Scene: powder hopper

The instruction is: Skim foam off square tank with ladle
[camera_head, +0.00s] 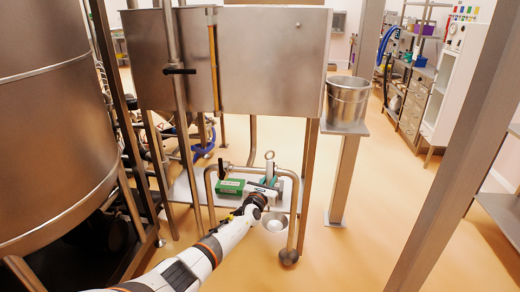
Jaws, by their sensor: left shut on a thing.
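The square steel tank (275,62) stands at the upper middle on legs, and its inside and any foam are hidden from this view. My left arm reaches in from the bottom left. My left gripper (268,181) is well below the tank, shut on what appears to be the ladle. The ladle's round bowl (274,223) hangs just below the gripper, and a ring-like end (269,155) shows above it. The grip itself is small and partly hidden. My right gripper is not in view.
A steel bucket (347,99) stands on a narrow pedestal right of the tank. A bent pipe (294,210) with a ball end is close to my gripper. A green box (230,187) lies on a low plate. A large round vessel (50,110) fills the left.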

